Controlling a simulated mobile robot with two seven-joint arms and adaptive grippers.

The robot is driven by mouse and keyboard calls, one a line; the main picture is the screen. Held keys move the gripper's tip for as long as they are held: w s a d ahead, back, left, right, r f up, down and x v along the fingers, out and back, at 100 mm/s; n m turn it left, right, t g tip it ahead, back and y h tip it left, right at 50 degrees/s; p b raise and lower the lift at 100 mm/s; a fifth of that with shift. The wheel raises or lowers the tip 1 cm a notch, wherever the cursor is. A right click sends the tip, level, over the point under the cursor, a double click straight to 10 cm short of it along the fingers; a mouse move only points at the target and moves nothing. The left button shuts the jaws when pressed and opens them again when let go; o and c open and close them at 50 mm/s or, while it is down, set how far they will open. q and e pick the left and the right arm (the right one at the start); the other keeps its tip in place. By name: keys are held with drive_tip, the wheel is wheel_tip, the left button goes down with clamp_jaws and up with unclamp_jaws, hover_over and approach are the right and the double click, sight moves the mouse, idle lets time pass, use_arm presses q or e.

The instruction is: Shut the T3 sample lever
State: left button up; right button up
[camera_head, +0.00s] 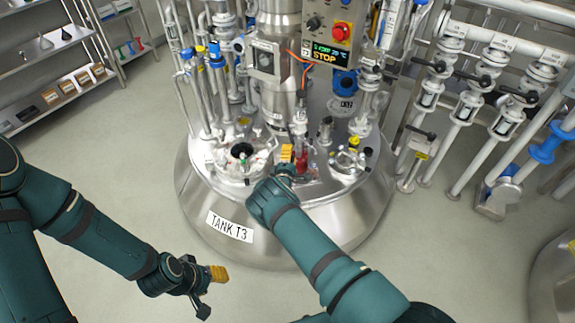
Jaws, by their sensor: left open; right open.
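The steel tank T3, with its white "TANK T3" label (230,226), stands in the middle. Its domed lid (215,180) carries many pipes and fittings. My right gripper (288,158) is over the front of the lid, its yellow fingertip pointing away from me. It is open, close beside a red part (302,160) below the central column. I cannot tell whether that red part is the sample lever or whether the gripper touches it. The gripper and wrist hide part of this spot. My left gripper (211,289) is open and empty, over the floor left of the tank.
A round port (242,152) is left of my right gripper. Valved pipes (468,105) stand at the right, shelves (50,50) at the left. Floor at left is clear.

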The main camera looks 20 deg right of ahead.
drive_tip(key=v, duration=0.5)
drive_tip(key=shift+s, duration=0.2)
idle(0.3)
